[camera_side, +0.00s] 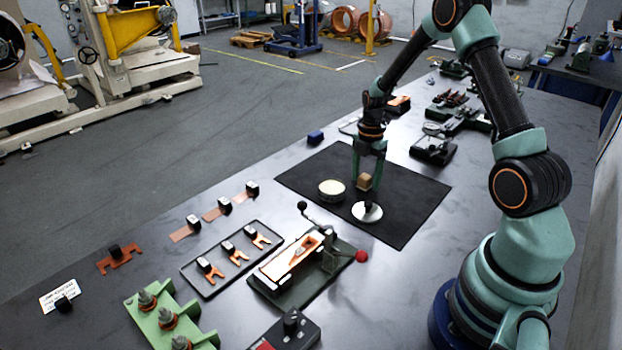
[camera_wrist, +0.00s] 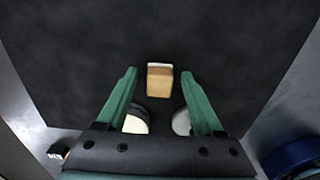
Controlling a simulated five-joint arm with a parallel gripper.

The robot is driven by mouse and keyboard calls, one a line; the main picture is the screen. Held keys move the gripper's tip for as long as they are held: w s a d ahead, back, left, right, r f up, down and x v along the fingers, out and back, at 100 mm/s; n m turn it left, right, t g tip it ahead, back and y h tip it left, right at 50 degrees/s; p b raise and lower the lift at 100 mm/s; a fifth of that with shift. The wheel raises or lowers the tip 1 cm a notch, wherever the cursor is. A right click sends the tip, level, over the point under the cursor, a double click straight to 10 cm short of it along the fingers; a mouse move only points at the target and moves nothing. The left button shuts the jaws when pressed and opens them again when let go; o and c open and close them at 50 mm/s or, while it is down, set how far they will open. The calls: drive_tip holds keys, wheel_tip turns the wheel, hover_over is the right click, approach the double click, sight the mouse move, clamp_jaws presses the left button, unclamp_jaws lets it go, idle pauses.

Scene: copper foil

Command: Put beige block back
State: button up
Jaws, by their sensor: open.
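The beige block (camera_side: 365,181) stands on the black mat (camera_side: 418,190), between a cream round disc (camera_side: 331,190) and a white disc with a dark knob (camera_side: 367,212). In the wrist view the beige block (camera_wrist: 159,80) lies just beyond the fingertips, roughly centred between them. My gripper (camera_side: 367,172) points down over the mat, its fingers around or close to the block. In the wrist view my gripper (camera_wrist: 159,72) is open, with a gap on both sides of the block. I cannot tell whether a finger touches it.
A blue block (camera_side: 315,137) sits by the mat's far left corner. A clamp fixture with a red knob (camera_side: 305,262) and a tray of copper pieces (camera_side: 232,257) stand in front of the mat. Dark tools (camera_side: 433,150) lie behind it. The mat's right part is clear.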

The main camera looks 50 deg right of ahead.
sight(366, 176)
wheel_tip(366, 176, up, 11)
drive_tip(key=s+a+r+m+t, duration=0.2)
drive_tip(key=a+r+m, duration=0.5)
drive_tip(key=a+r, duration=0.35)
drive_tip(key=s+a+r+m+t, duration=0.2)
drive_tip(key=s+a+m+t, duration=0.1)
drive_tip(key=s+a+m, duration=0.5)
drive_tip(key=a+m, duration=0.3)
drive_tip(key=shift+r+t, duration=0.3)
